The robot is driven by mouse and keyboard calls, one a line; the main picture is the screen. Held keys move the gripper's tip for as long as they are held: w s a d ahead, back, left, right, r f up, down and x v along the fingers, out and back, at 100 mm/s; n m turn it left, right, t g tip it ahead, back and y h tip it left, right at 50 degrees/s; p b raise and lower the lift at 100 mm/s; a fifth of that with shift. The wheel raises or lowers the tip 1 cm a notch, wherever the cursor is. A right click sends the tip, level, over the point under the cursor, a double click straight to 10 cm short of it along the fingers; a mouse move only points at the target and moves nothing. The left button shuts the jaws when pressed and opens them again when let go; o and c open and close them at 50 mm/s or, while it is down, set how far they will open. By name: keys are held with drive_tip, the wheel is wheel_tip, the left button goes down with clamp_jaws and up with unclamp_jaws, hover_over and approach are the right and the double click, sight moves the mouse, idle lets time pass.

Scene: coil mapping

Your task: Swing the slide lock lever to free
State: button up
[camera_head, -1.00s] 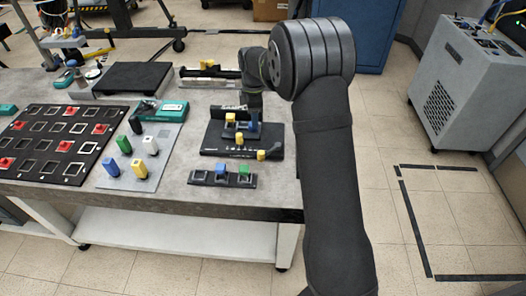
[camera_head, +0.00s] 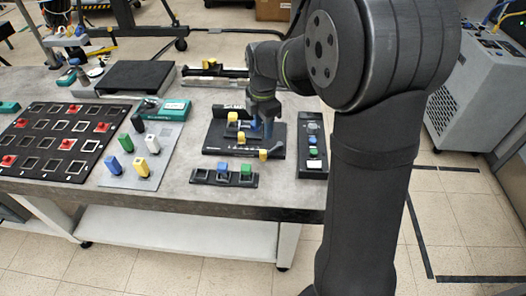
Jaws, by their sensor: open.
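A black fixture (camera_head: 218,140) stands near the right end of the grey table, with a blue-grey slide part and several yellow pieces on it. One yellow piece (camera_head: 232,117) is at the back, one (camera_head: 241,138) is in the middle, and a yellow knob (camera_head: 264,154) is at the front right edge. I cannot tell for certain which of them is the slide lock lever. My gripper (camera_head: 267,128) points down over the right side of the fixture, behind the front-right knob. It is open; its fingertips are small and partly blend with the fixture.
A black strip with blue and green blocks (camera_head: 222,178) lies in front of the fixture. A black button panel (camera_head: 313,145) stands to its right, close to my arm. A grey plate with coloured pegs (camera_head: 138,162) and a black socket board (camera_head: 62,140) are left.

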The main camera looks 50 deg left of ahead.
sight(263, 151)
wheel_tip(263, 151, down, 12)
drive_tip(key=shift+r, duration=0.15)
drive_tip(key=shift+c, duration=0.4)
clamp_jaws()
